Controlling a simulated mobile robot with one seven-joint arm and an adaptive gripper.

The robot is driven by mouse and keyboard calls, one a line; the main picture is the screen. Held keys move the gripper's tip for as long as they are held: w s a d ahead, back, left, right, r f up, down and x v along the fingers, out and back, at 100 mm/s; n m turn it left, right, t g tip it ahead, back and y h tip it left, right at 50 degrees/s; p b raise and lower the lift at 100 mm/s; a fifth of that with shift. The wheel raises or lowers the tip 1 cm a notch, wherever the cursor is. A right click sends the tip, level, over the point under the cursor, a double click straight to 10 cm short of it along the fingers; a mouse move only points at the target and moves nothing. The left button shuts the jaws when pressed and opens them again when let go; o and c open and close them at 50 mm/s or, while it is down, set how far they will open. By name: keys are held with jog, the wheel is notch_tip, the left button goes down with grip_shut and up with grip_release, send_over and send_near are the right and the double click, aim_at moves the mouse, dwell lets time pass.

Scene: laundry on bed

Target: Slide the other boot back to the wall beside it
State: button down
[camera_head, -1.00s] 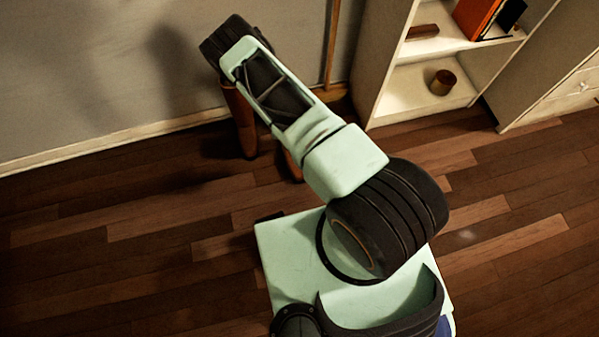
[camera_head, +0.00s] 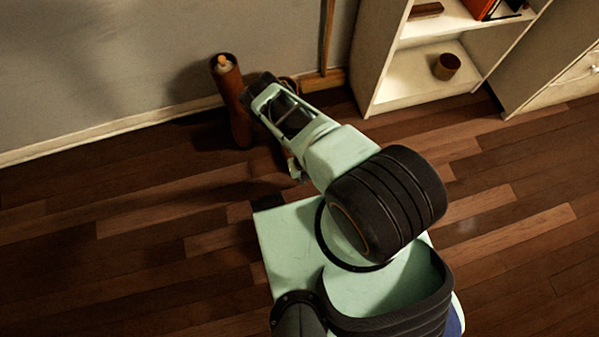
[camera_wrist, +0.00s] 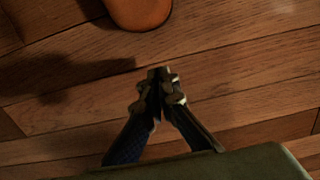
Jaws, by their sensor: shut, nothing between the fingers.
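A tall brown boot (camera_head: 232,105) stands upright close to the wall in the head view. A small part of a second brown boot (camera_head: 289,83) shows to its right, mostly hidden behind my arm. In the wrist view the rounded orange-brown toe of a boot (camera_wrist: 138,12) shows at the top edge; I cannot tell which boot it belongs to. My gripper (camera_wrist: 160,74) is shut and empty above the wooden floor, apart from that toe in the picture. In the head view my arm mostly hides the gripper.
A wooden pole (camera_head: 327,38) leans at the wall right of the boots. A white shelf unit (camera_head: 386,62) with a small brown pot (camera_head: 446,67) stands further right. The wooden floor (camera_head: 110,215) on the left is clear.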

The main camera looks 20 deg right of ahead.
jog(key=w+b, duration=0.1)
jog(key=w+f+b, duration=0.1)
jog(key=shift+w+f, duration=0.15)
jog(key=shift+w, duration=0.2)
jog(key=shift+w+r+b, duration=0.2)
jog(key=shift+w+b, duration=0.4)
jog(key=shift+w, duration=0.05)
